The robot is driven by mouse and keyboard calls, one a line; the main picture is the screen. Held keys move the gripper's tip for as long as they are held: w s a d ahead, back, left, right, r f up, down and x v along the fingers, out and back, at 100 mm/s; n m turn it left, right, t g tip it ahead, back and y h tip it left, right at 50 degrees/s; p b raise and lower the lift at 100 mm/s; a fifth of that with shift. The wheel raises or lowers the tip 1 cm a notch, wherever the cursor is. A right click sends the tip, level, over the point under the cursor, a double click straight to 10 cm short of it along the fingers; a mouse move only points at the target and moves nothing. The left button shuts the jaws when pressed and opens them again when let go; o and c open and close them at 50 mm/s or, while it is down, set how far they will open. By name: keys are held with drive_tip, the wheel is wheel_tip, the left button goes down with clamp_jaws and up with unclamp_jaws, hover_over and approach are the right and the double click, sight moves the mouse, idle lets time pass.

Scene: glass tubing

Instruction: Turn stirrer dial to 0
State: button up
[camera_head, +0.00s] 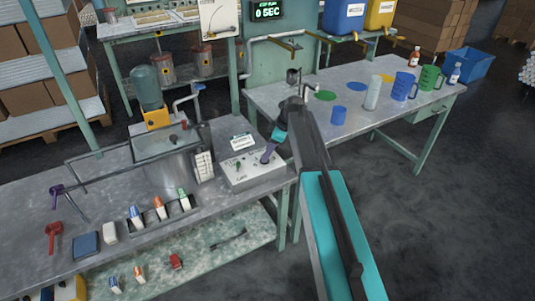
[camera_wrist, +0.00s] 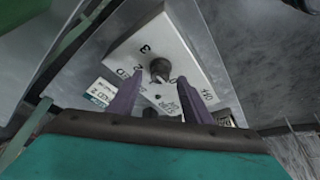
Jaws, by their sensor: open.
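A pale control box (camera_head: 252,172) sits on the near bench's right end, with printed markings on top. In the wrist view its face (camera_wrist: 188,50) carries a dark dial (camera_wrist: 160,70) with figures around it, a 3 among them. The dial's exact setting is too small to read. My gripper (camera_wrist: 160,79) is open, its two purple fingers on either side of the dial, with gaps showing. In the head view my gripper (camera_head: 268,153) reaches down over the box's right part, and its fingers hide the dial there. A green knob (camera_head: 238,164) shows on the box's left part.
A metal tank (camera_head: 168,150) stands left of the box, with a white rack (camera_head: 203,166) between them. A white label card (camera_head: 242,142) lies behind the box. A second bench with cups (camera_head: 338,116) is behind right.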

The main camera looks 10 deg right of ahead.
drive_tip(key=b+v, duration=0.1)
drive_tip(key=v, duration=1.1)
drive_tip(key=shift+b, duration=0.3)
drive_tip(key=shift+a+r, duration=0.1)
drive_tip(key=s+a+f+m+g+h, duration=0.15)
drive_tip(key=s+f+m, duration=0.35)
drive_tip(key=s+f, duration=0.55)
drive_tip(key=s+a+f+m+h, duration=0.1)
drive_tip(key=s+a+f+m, duration=0.25)
drive_tip(key=s+f, duration=0.65)
drive_tip(key=s+f+m+g+h, duration=0.1)
drive_tip(key=s+f+m+g, duration=0.1)
drive_tip(key=s+f, duration=1.2)
drive_tip(key=s+f+m+g, duration=0.2)
drive_tip(key=s+f+g, duration=0.2)
drive_tip(key=s+f, duration=0.9)
drive_tip(key=s, duration=0.5)
drive_tip(key=shift+a+f+h, duration=0.25)
drive_tip(key=shift+f+h, duration=0.1)
drive_tip(key=shift+s, duration=0.1)
